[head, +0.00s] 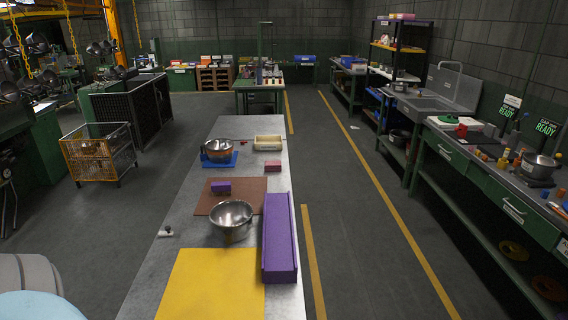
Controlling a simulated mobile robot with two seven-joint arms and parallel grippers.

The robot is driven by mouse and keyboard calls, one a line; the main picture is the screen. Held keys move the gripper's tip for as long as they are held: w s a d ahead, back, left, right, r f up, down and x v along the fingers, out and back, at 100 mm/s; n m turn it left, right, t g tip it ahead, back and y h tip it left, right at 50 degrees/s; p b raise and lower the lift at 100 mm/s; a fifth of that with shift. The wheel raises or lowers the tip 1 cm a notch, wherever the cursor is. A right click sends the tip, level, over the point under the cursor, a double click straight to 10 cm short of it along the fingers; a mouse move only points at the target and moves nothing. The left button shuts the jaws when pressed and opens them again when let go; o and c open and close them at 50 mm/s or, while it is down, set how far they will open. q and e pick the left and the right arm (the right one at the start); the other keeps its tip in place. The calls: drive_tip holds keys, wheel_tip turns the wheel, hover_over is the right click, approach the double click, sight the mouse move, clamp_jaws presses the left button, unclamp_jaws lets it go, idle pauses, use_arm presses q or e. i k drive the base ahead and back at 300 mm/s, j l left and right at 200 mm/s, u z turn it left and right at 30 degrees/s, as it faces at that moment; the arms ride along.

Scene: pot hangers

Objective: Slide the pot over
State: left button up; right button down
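A shiny metal pot or bowl (231,214), open at the top, stands on the long grey table at the front edge of a brown mat (258,187). A second pot (219,150), coppery with dark handles, sits further back on a blue mat (234,161). I cannot tell which one the task means. A yellow mat (210,285) lies bare at the near end of the table. Neither of my grippers is in view.
A long purple block or tray (280,238) lies along the table's right edge. A small purple block (221,187), a pink block (273,165) and a cream tray (268,142) are also on the table. A small object (166,232) lies near the left edge. Floor aisles are clear.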

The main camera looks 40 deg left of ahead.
sight(232, 219)
drive_tip(key=i+l+u, duration=0.15)
drive_tip(key=u, duration=0.3)
drive_tip(key=i+l+u, duration=0.15)
drive_tip(key=u, duration=0.3)
drive_tip(key=i+l+u, duration=0.1)
drive_tip(key=l+u, duration=0.2)
drive_tip(key=u, duration=0.15)
